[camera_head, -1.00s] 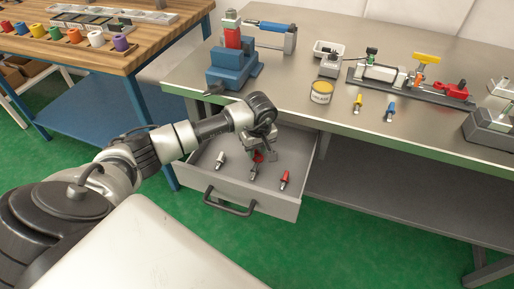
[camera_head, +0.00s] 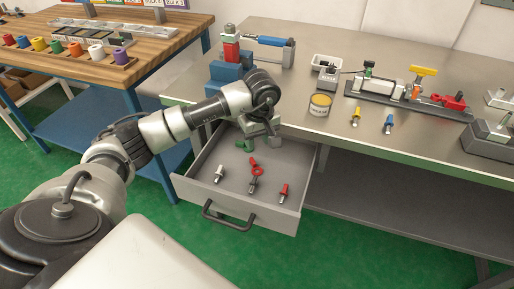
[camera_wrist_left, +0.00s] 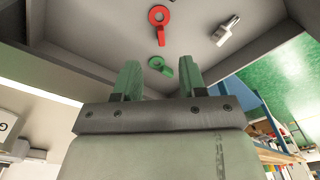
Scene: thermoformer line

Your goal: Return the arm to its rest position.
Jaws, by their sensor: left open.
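My left gripper (camera_head: 264,136) is above the back of the open grey drawer (camera_head: 237,192), pointing down. In the left wrist view its two fingers (camera_wrist_left: 160,78) are apart with nothing held between them. A green piece (camera_head: 243,145) lies in the drawer; in the wrist view it shows just beyond the fingertips (camera_wrist_left: 160,65). A red ring-ended piece (camera_head: 254,166) lies in the drawer too. My left arm reaches in from the left over the drawer. My right gripper is not in view.
The drawer also holds a white-tipped piece (camera_head: 219,172) and a red-handled piece (camera_head: 284,192). On the metal bench (camera_head: 330,135) stand a blue vise (camera_head: 224,74), a yellow-topped can (camera_head: 320,104) and a clamp fixture (camera_head: 405,95). A wooden bench (camera_head: 150,50) stands left.

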